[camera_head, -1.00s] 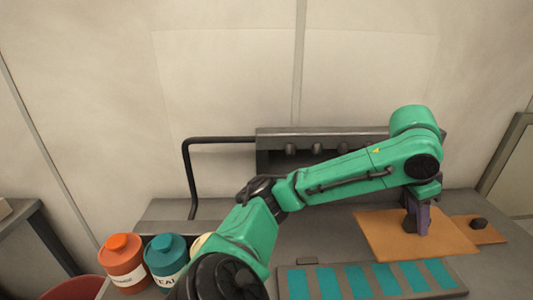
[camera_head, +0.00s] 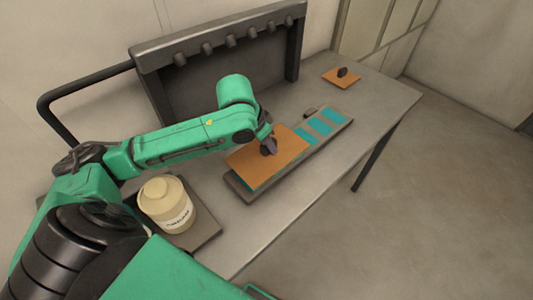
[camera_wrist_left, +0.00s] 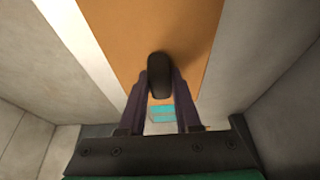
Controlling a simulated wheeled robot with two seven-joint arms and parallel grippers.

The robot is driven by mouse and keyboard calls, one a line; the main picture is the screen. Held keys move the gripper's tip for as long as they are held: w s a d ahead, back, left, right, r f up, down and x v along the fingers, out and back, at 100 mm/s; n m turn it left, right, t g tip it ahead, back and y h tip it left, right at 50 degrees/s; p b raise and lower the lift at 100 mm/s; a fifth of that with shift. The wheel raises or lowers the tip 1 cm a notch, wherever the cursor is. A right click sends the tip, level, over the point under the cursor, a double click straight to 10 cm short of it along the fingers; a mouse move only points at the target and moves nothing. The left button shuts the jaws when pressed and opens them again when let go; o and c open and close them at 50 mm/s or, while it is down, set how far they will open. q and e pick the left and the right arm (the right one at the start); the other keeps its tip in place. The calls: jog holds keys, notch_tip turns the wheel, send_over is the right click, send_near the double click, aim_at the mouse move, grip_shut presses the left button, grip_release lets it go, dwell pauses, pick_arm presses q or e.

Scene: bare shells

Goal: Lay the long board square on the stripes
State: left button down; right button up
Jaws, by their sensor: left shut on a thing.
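The long orange board (camera_head: 248,158) is over the left part of the striped base (camera_head: 341,117), covering its stripes there. Teal stripes (camera_head: 320,124) show uncovered at the base's right end. The board looks roughly in line with the base; whether it touches the stripes I cannot tell. My left gripper (camera_head: 268,148) is shut on the board's dark knob. In the left wrist view the fingers (camera_wrist_left: 159,88) hold the knob (camera_wrist_left: 159,72) from both sides, with the board (camera_wrist_left: 130,25) beyond and some teal stripes (camera_wrist_left: 160,112) below. My right gripper is not in view.
A small orange board (camera_head: 337,81) with a dark knob lies at the table's far right end. A cream jar (camera_head: 163,202) stands on a grey tray (camera_head: 207,230) at the left. A dark rack with pegs (camera_head: 215,62) stands behind. The table's front right is clear.

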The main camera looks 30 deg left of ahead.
aim_at(268, 154)
pick_arm(q)
notch_tip(268, 154, down, 4)
jog(key=shift+w+d+f, duration=0.15)
jog(key=shift+f, duration=0.05)
jog(key=c, duration=0.6)
grip_release()
jog(key=shift+f, duration=0.1)
jog(key=v, duration=1.2)
